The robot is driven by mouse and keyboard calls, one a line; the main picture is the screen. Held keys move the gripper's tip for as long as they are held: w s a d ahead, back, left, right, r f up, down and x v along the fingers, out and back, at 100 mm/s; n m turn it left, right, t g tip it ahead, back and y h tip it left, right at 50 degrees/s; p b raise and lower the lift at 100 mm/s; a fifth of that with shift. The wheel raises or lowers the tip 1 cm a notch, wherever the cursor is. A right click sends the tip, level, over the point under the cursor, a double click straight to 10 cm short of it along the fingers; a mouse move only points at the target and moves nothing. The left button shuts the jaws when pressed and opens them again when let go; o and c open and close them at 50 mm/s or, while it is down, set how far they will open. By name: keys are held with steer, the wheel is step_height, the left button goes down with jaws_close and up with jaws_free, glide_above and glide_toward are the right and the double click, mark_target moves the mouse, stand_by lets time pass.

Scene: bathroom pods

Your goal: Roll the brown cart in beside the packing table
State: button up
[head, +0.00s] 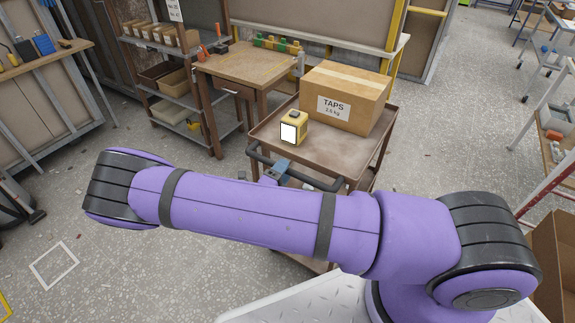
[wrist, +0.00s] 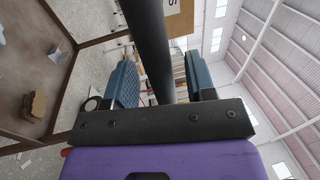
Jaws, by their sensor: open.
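The brown cart (head: 345,157) stands in the middle of the head view, with a dark bar handle (head: 318,181) on its near side. A cardboard box labelled TAPS (head: 352,93) and a small yellow item with a white face (head: 294,128) sit on its top. My gripper (head: 278,171) is at the handle, partly hidden behind my arm. In the wrist view its blue fingers (wrist: 165,75) are open, with the dark handle bar (wrist: 150,50) running between them. A wooden table (head: 240,65), possibly the packing table, stands just behind and left of the cart.
A shelf rack (head: 180,85) with boxes and bins stands left of the wooden table. A workbench (head: 35,55) is at the far left. Another open cardboard box (head: 553,255) is at the lower right. Speckled floor is open at left and right of the cart.

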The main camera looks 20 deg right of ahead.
steer(key=shift+x, duration=1.4)
